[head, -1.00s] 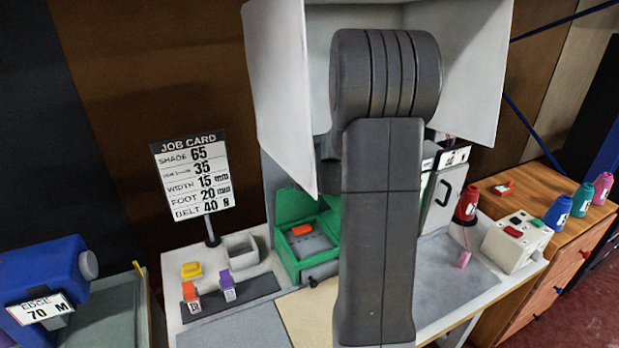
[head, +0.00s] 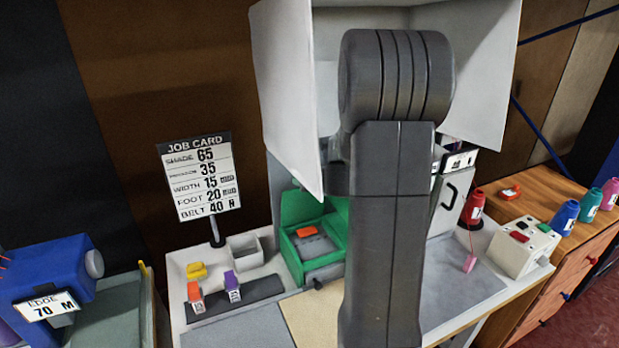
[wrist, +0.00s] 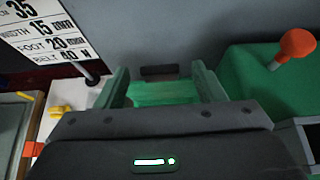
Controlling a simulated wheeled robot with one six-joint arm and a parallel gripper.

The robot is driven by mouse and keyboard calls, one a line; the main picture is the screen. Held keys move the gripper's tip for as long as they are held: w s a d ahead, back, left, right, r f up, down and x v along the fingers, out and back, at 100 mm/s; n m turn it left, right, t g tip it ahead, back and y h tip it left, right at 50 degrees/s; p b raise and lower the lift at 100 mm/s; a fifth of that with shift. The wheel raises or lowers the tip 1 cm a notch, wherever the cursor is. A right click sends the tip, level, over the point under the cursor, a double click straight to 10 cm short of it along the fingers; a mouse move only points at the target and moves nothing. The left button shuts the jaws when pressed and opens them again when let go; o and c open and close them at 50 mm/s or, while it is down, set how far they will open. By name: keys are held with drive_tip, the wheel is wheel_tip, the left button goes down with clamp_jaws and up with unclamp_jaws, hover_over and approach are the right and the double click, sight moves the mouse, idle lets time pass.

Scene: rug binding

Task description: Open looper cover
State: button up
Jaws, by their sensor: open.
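My gripper (wrist: 160,90) is open in the wrist view, its two fingers apart with nothing held. A bright green surface (wrist: 165,94) shows between and beyond the fingers; whether they touch it I cannot tell. A larger green body (wrist: 262,82) with an orange knob (wrist: 297,44) stands to the right. A pale panel (head: 446,210) with a black handle stands right of my arm. My arm hides my gripper there, and I cannot tell which part is the looper cover.
A job card (head: 200,180) stands left of the green box. A grey bin (head: 245,250), yellow piece (head: 197,270), orange tag (head: 194,292) and purple tag (head: 232,283) are on the bench. A red spool (head: 473,207) and white button box (head: 523,245) stand right.

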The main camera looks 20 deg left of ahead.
drive_tip(key=v, duration=1.3)
drive_tip(key=shift+p, duration=0.45)
drive_tip(key=shift+f, duration=0.1)
drive_tip(key=x, duration=1.3)
drive_tip(key=shift+w+a+b, duration=0.15)
drive_tip(key=shift+a+b, duration=0.05)
drive_tip(key=shift+b, duration=0.25)
